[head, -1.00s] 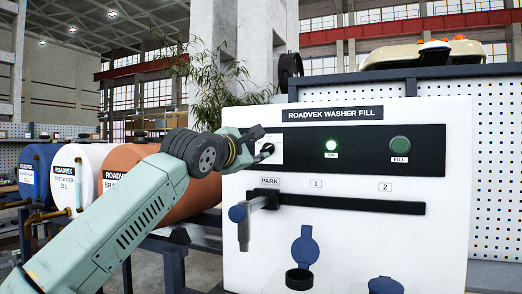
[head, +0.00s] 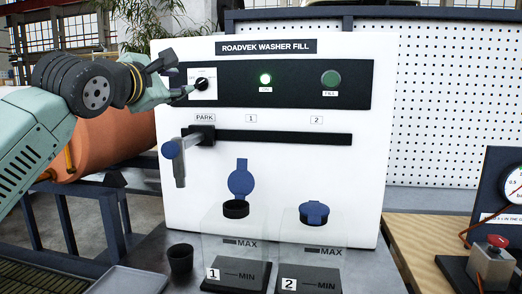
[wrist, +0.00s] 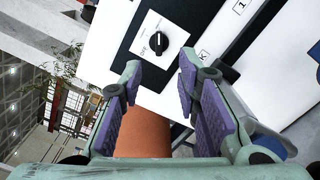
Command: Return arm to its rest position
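My arm reaches in from the left in the head view. My gripper (head: 178,78) is in front of the upper left of the white washer fill panel (head: 275,165), close to the black rotary knob (head: 202,84). In the wrist view the two purple-padded fingers of my gripper (wrist: 160,80) stand apart with nothing between them. The knob (wrist: 158,42) lies beyond the fingertips and looks clear of them there.
A lever with a blue knob (head: 170,150) sticks out below, at PARK. Two clear bottles stand in front: bottle 1 (head: 235,245) with its blue cap raised, bottle 2 (head: 313,245) with its cap down. An orange drum (head: 115,140) lies left, behind my arm. A gauge stand (head: 500,200) is right.

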